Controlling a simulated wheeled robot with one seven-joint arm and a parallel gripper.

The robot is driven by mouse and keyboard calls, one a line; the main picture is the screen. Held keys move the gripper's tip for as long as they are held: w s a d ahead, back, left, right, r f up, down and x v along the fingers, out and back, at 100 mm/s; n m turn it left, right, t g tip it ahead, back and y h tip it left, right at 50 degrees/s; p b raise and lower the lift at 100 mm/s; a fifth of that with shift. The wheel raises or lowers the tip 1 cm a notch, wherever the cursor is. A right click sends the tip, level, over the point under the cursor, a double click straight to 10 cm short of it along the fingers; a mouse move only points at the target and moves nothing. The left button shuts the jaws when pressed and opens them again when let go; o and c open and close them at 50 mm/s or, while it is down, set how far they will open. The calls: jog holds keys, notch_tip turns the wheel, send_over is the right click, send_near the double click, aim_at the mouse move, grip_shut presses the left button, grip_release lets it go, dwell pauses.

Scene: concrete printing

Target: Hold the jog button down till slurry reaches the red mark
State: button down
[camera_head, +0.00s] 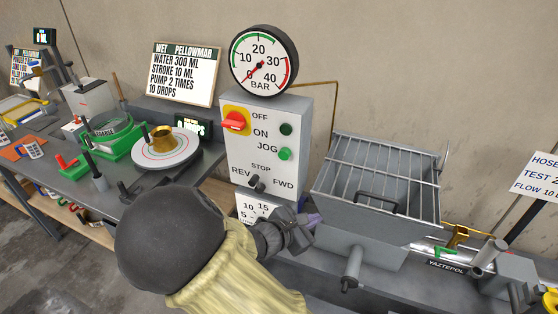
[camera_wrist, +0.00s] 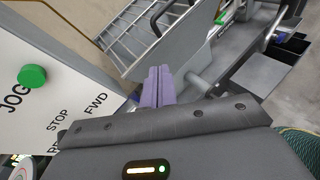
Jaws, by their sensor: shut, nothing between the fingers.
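The green jog button (camera_head: 285,154) is on the right side of the grey control panel (camera_head: 262,180), beside the word JOG. It also shows at the left of the wrist view (camera_wrist: 32,76). My gripper (camera_head: 314,220) is in front of the panel's lower right, below and to the right of the button and apart from it. In the wrist view its purple fingertips (camera_wrist: 159,85) are together with nothing between them, and they point toward the hopper. I cannot make out a red mark for the slurry or any slurry in these views.
A pressure gauge (camera_head: 264,61) tops the panel, its needle near 0. A red rotary switch (camera_head: 234,122) and a REV/FWD selector (camera_head: 257,184) share the panel. A grated hopper (camera_head: 372,205) stands close to the right. A bench with a round plate (camera_head: 187,155) is at left.

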aim_at(282, 156)
jog(key=w+a+r+n+t+y, duration=0.1)
jog(key=a+r+n+t+y, duration=0.1)
jog(key=a, duration=0.5)
jog(key=w+a+r+n+t+y, duration=0.1)
jog(key=a+r+n+t, duration=0.3)
jog(key=a+n+t, duration=0.1)
jog(key=shift+a+n+t+y+p, duration=0.3)
jog(key=shift+a+n+y+p, duration=0.1)
jog(key=shift+a+n, duration=0.45)
jog(key=p+x, duration=0.3)
jog(key=x, duration=1.1)
jog(key=shift+f+p, duration=0.15)
jog(key=shift+p, duration=0.25)
jog(key=shift+a, duration=0.1)
